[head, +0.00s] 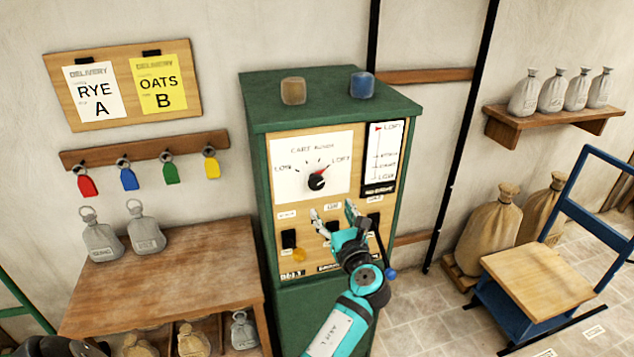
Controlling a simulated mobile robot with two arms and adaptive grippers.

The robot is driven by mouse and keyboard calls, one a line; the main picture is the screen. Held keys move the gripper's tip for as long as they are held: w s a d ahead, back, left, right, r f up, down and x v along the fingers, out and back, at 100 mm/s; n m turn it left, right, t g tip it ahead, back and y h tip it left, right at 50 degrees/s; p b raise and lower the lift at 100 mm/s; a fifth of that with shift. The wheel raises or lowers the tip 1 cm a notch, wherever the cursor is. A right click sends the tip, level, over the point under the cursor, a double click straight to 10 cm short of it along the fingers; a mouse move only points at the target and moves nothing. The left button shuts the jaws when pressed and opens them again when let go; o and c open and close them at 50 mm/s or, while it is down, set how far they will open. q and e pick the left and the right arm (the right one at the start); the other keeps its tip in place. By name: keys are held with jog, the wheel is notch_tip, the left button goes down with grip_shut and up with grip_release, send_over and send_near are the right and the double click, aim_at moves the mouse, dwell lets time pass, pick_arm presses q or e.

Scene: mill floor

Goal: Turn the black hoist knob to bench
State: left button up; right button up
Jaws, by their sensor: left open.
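The black hoist knob (316,181) sits on a white dial plate (290,175) on the front of the green cabinet (260,200). Its red mark points up and right, toward the LOFT label. The LOW label is at the dial's left; the lettering between is too small to read. A tall gauge (384,155) right of the dial has a red pointer at its top, by LOFT. My left gripper (333,210) is open and empty, just below the dial and in front of the lower switch row, apart from the knob.
Black switches (288,239) line the panel below the dial, partly hidden by my gripper. A brown block (293,91) and a blue block (362,85) stand on the cabinet top. A wooden table (180,280) stands left; a blue-framed cart (540,270) stands right.

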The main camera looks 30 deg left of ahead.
aim_at(317, 185)
pick_arm(q)
jog(key=b+x, duration=0.2)
jog(key=x, duration=0.4)
jog(key=b+x, duration=0.3)
jog(key=x, duration=0.4)
jog(key=shift+f, duration=0.2)
jog(key=shift+w+a+r+b, duration=0.1)
jog(key=shift+w+a+b, duration=0.1)
jog(key=shift+b, duration=0.1)
jog(key=shift+c, duration=0.2)
jog(key=c, duration=1.2)
